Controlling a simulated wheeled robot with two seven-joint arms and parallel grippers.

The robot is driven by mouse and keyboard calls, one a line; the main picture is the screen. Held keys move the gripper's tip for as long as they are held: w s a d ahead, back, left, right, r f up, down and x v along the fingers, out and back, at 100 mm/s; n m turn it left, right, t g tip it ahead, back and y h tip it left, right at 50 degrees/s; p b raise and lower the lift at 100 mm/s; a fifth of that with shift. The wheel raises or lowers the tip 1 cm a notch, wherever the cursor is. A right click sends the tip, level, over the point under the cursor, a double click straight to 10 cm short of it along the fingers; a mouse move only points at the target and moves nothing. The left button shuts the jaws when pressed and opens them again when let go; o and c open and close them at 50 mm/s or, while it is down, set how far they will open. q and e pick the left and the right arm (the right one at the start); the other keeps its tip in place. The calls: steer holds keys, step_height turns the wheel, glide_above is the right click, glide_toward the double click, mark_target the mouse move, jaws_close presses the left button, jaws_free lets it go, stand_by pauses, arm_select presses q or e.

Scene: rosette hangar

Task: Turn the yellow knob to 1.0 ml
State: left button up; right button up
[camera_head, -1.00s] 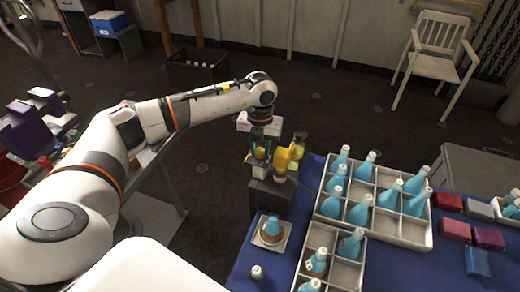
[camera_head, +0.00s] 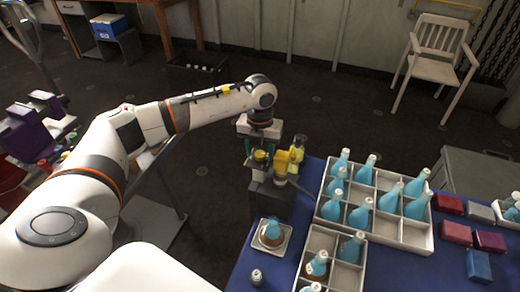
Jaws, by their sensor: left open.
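A small dark grey stand (camera_head: 266,203) at the left back edge of the blue table carries a yellow device (camera_head: 283,168). A round yellow knob (camera_head: 260,156) shows just left of it. My left gripper (camera_head: 260,150) points down over the knob. Its fingers are open, one on each side of the knob; I cannot tell whether they touch it. The gripper and the small size hide any scale or mark, so the ml setting cannot be read. My right gripper is not in view.
A white square holder with a blue-topped flask (camera_head: 272,232) stands in front of the device, with a small capped vial (camera_head: 256,276) nearby. A white divided crate (camera_head: 410,233) of blue bottles stands to the right. Dark floor lies behind the table.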

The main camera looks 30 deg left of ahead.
mark_target(260, 154)
arm_select(q)
step_height(260, 154, up, 12)
steer(key=b, duration=0.2)
steer(key=shift+b, duration=0.3)
